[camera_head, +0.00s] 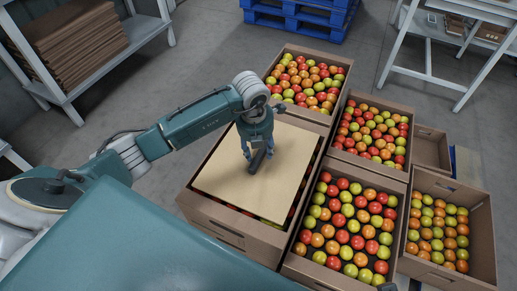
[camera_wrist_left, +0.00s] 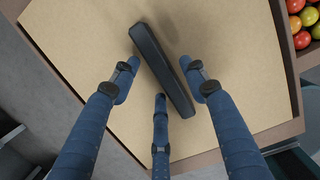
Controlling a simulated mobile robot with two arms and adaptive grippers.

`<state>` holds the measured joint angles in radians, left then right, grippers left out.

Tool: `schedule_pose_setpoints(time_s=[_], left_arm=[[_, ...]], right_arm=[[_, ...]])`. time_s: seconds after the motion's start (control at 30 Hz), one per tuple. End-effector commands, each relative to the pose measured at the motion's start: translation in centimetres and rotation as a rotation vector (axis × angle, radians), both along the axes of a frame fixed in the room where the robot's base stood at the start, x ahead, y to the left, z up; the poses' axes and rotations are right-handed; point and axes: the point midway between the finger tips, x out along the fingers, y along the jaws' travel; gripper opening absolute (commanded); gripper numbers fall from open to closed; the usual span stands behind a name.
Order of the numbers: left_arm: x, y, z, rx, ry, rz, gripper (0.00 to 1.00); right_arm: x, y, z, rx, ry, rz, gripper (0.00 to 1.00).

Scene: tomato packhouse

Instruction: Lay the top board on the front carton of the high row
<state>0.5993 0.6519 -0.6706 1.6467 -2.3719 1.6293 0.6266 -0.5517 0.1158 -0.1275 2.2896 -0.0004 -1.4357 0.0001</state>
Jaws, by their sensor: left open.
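The top board (camera_head: 285,165) is a flat tan sheet with a dark bar handle (camera_wrist_left: 160,65) on its upper face. It lies over the front carton (camera_head: 228,228) of the high row, turned slightly against the rim. Tomatoes show in narrow gaps along its edges. Whether it fully rests on the carton I cannot tell. My left gripper (camera_head: 258,158) points down over the board's middle. In the left wrist view its blue fingers (camera_wrist_left: 159,84) are spread open on both sides of the handle, with visible room between. My right gripper is not in view.
Open cartons of red, orange and green tomatoes stand behind (camera_head: 272,102) and to the right (camera_head: 290,262) of the boarded carton. A rack with stacked brown sheets (camera_head: 75,40) is at the upper left, a blue pallet (camera_head: 300,18) at the back. Grey floor lies clear between.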

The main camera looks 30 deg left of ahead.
Motion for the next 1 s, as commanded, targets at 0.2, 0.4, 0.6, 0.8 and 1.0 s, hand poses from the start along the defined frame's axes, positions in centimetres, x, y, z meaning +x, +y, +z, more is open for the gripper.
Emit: schedule_pose_setpoints(time_s=[0.2,0.4,0.6,0.8,1.0], left_arm=[[-0.4,0.0,3.9,0.001,-0.005,-0.002,0.45],[-1.0,-0.1,8.3,-0.001,-0.005,-0.001,0.45],[-1.6,0.0,11.0,0.0,-0.002,0.0,0.45],[-1.8,-0.1,11.9,0.0,0.0,0.0,0.45],[-1.8,-0.1,11.9,0.0,0.0,0.0,0.45]], right_arm=[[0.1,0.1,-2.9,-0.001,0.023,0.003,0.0],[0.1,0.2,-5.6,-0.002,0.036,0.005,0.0],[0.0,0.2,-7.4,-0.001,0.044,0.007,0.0],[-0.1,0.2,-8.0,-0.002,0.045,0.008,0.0],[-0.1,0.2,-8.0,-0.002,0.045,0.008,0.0]])
